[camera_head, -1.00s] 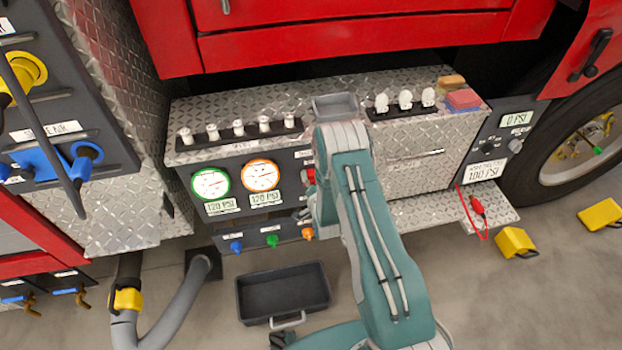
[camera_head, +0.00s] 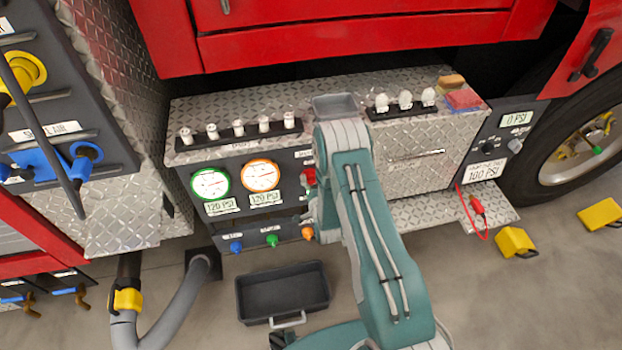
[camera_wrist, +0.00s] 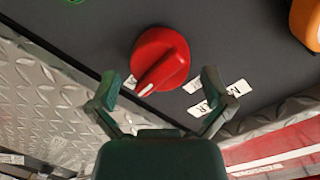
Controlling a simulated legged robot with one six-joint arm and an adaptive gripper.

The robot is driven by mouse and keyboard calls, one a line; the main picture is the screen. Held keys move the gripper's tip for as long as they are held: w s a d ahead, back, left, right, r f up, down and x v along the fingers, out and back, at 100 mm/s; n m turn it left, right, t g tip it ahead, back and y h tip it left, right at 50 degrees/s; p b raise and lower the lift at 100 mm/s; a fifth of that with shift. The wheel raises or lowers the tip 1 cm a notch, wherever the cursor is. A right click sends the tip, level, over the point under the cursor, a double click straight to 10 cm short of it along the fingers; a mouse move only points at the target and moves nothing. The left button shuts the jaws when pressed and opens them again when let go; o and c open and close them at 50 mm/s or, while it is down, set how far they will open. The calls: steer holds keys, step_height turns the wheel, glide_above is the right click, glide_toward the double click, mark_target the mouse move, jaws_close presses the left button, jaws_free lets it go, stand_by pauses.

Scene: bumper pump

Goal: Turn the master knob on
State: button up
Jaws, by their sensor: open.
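The red master knob (camera_wrist: 160,58) sits on the dark panel in the wrist view, with its white-marked pointer aimed to the lower left. Small white labels lie around it; their text is too small to read. In the head view a part of the red knob (camera_head: 308,177) shows beside my arm, which hides the rest. My gripper (camera_wrist: 163,82) is open and empty. Its two fingers point at the knob, one to each lower side, apart from it as far as I can tell.
Two gauges, green-rimmed (camera_head: 210,184) and orange-rimmed (camera_head: 260,175), sit left of the knob. Blue, green and orange small knobs (camera_head: 272,240) line the panel below. A black tray (camera_head: 243,300) lies on the floor. White fittings stand on the ledge above.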

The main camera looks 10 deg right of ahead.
steer(key=s+r, duration=0.1)
steer(key=s, duration=0.9)
steer(key=shift+s, duration=0.2)
steer(key=w+r+n+g, duration=0.25)
steer(key=w+r, duration=0.35)
steer(key=r, duration=0.6)
steer(key=s+r+n+g, duration=0.1)
steer(key=s+r+g, duration=0.15)
steer(key=r, duration=0.55)
steer(key=s+r+n+g, duration=0.2)
steer(key=s+r, duration=0.2)
steer(key=r, duration=0.5)
steer(key=s+r+n+g, duration=0.2)
steer(key=s+r, duration=0.3)
steer(key=s, duration=0.7)
steer(key=s+r+n+g, duration=0.1)
steer(key=s+r, duration=0.4)
steer(key=s, duration=0.7)
steer(key=shift+s+a+n+g, duration=0.15)
steer(key=shift+n+g, duration=0.2)
steer(key=shift+g, duration=0.25)
